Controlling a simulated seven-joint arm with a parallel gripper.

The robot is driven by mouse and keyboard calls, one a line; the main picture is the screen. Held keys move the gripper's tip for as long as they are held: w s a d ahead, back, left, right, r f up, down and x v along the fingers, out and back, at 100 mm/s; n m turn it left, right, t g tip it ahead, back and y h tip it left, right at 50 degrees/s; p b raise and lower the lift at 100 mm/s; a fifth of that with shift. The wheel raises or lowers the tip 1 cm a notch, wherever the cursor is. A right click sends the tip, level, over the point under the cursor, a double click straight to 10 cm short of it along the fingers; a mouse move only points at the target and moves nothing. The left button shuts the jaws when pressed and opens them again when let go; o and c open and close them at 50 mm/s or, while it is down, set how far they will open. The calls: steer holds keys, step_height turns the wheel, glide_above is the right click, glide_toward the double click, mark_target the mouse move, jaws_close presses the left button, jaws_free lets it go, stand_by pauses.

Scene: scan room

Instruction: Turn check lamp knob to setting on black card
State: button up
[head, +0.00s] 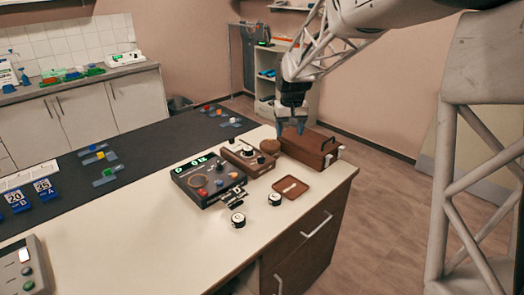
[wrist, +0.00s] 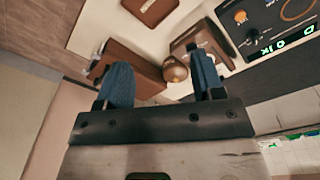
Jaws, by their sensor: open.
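A dark control box (head: 208,181) with a green display, an orange ring and several coloured knobs stands on the pale counter; part of it shows in the wrist view (wrist: 275,35), including an orange knob (wrist: 240,16). I cannot tell which knob is the check lamp knob. A small black card-like piece with white marks (head: 235,195) is at the box's front right corner; its setting is too small to read. My gripper (head: 290,127) is open and empty above the back of the counter, near the brown case; its blue fingers show in the wrist view (wrist: 160,75).
A brown case (head: 308,146) with a handle, a brown rounded object (head: 270,146) and a brown device (head: 246,158) stand close below my gripper. A brown tray (head: 290,187) and two round black-and-white pieces (head: 238,220) (head: 274,199) lie in front.

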steer(key=n, duration=0.1)
glide_toward(261, 159)
steer(key=shift+w+f+g, duration=0.15)
steer(key=shift+w+g, duration=0.05)
steer(key=shift+w, duration=0.2)
steer(key=shift+w+f+g, duration=0.2)
steer(key=shift+w, duration=0.25)
steer(key=shift+f, duration=0.1)
steer(key=shift+f, duration=3.8)
steer(key=c, duration=0.9)
